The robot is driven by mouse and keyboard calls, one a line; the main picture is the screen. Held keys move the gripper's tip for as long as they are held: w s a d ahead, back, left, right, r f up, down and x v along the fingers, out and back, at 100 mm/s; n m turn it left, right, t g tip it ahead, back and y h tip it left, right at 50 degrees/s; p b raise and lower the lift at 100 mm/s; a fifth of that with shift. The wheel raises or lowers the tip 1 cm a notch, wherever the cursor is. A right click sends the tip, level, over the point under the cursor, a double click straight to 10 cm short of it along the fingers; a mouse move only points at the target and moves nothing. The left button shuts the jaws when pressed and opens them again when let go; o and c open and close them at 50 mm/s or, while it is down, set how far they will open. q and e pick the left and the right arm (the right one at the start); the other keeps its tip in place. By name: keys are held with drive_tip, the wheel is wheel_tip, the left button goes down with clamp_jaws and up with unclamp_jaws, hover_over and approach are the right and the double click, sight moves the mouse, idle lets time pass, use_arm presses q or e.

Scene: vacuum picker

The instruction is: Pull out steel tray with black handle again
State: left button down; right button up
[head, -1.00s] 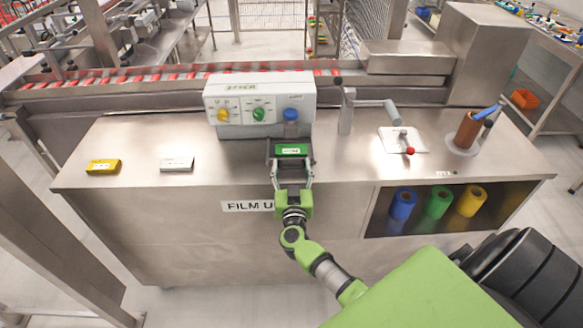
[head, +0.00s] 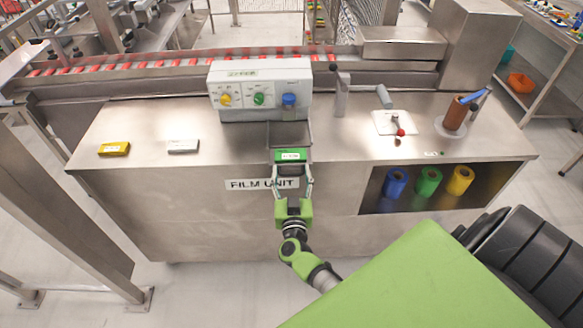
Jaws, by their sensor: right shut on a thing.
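The steel tray (head: 289,134) sticks out toward me from the front of the white control box (head: 262,98), and its shallow open inside shows. A green label (head: 291,155) sits at its front end, by the handle. My right gripper (head: 292,170) reaches up from below, its two fingers on either side of the tray's front, shut on the handle. The handle itself is mostly hidden by the fingers and label. My left gripper is not in view.
A yellow block (head: 114,149) and a white block (head: 183,146) lie on the steel counter at left. Coloured film rolls (head: 428,182) sit in the recess below.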

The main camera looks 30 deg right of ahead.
drive_tip(key=shift+s+a, duration=0.1)
drive_tip(key=shift+a, duration=0.05)
drive_tip(key=o, duration=1.2)
drive_tip(key=shift+o, duration=0.3)
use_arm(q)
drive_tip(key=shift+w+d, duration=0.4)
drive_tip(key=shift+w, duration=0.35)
use_arm(e)
drive_tip(key=v, duration=1.2)
drive_tip(key=shift+f, duration=0.1)
